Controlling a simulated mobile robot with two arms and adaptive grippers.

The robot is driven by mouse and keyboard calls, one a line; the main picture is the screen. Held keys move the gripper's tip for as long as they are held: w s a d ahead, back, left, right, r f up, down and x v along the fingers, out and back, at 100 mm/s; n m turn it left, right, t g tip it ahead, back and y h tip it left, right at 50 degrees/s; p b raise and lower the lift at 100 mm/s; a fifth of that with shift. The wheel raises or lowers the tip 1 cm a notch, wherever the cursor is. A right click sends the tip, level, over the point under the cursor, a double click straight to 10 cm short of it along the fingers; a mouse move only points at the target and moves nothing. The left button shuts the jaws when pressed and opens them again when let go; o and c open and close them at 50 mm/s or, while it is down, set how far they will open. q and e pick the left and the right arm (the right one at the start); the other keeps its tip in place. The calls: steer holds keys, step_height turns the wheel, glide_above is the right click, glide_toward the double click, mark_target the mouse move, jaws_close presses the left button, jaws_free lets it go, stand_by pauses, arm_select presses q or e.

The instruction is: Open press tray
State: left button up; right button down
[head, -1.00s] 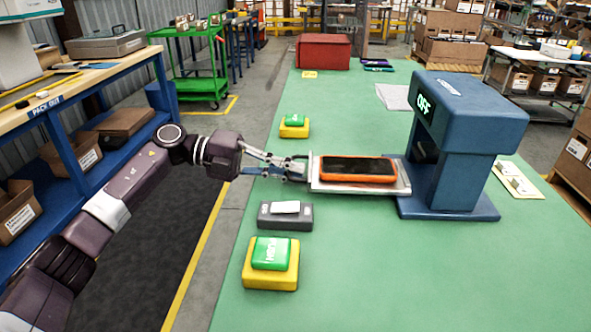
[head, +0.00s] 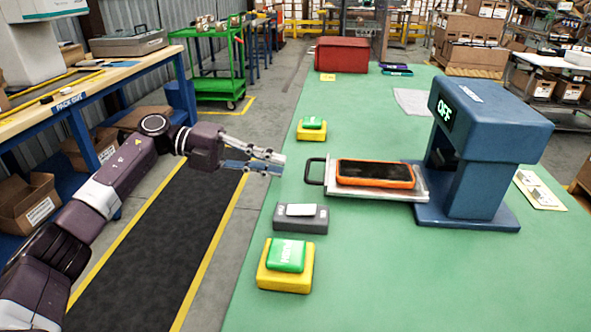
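The blue press (head: 483,150) stands on the green table and its display reads "OFF". Its metal tray (head: 422,190) sticks out to the left of the press, with a black handle (head: 314,171) at its left end. An orange-framed phone-like device (head: 375,173) lies flat on the tray. My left gripper (head: 279,164) is left of the handle, apart from it, at the table's left edge. Its fingers are spread and empty. My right gripper is not in view.
Two yellow boxes with green buttons, one near (head: 286,266) and one far (head: 312,128), stand along the table's left side. A grey box with a light button (head: 300,218) sits between them. A red case (head: 342,54) stands at the back. A workbench (head: 75,92) is at left.

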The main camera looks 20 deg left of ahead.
arm_select(q)
steer(key=v, duration=0.4)
steer(key=shift+a, duration=0.1)
stand_by(0.4)
